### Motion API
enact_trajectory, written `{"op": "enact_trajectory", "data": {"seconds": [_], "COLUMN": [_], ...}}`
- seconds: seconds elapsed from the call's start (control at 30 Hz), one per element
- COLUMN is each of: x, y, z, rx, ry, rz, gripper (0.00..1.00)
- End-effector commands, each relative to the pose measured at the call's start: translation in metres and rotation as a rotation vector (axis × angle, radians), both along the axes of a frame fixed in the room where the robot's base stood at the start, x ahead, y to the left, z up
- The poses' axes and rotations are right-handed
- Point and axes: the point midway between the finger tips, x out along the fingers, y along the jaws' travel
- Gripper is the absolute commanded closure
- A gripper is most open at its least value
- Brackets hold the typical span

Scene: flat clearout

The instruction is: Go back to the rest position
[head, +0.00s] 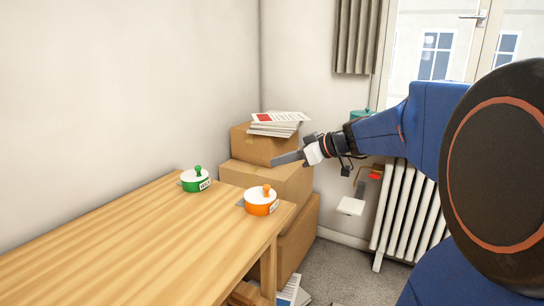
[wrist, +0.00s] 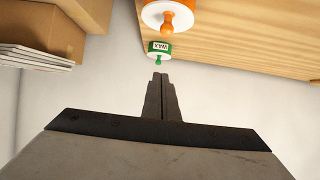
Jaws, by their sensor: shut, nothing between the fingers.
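My gripper (head: 287,159) is held out from the right in the head view, in front of the stacked boxes and above the table's far end. In the wrist view my gripper (wrist: 161,78) has its two fingers together with nothing between them. An orange-and-white pot with an orange knob (head: 261,202) stands near the table's right edge. My gripper touches neither pot.
Cardboard boxes (head: 265,180) are stacked behind the table's end, with papers (head: 277,122) on top. A white radiator (head: 405,215) stands under the window at right. Papers (head: 290,290) lie low beside the table. Grey carpet (head: 345,270) is open at the lower right.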

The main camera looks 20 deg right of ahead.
Motion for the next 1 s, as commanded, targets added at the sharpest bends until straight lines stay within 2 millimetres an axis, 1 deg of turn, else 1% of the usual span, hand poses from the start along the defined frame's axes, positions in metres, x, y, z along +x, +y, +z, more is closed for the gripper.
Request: {"op": "enact_trajectory", "data": {"seconds": [0.1,0.3,0.37,0.47,0.57,0.63,0.73,0.83,0.9,1.0], "x": [-0.005,-0.007,-0.01,-0.023,-0.049,-0.073,-0.108,-0.143,-0.166,-0.197], "y": [-0.003,-0.003,0.001,0.016,0.042,0.06,0.08,0.091,0.095,0.097], "z": [-0.002,-0.003,-0.004,-0.013,-0.03,-0.045,-0.067,-0.087,-0.101,-0.119], "rx": [0.001,0.0,0.001,0.004,0.004,-0.004,-0.025,-0.056,-0.08,-0.119], "ry": [0.001,0.002,0.013,0.07,0.176,0.265,0.389,0.493,0.554,0.622], "rz": [0.0,0.0,0.003,0.008,0.006,-0.007,-0.041,-0.096,-0.144,-0.223], "gripper": [1.0,1.0,1.0,1.0,1.0,1.0,1.0,1.0,1.0,1.0]}}
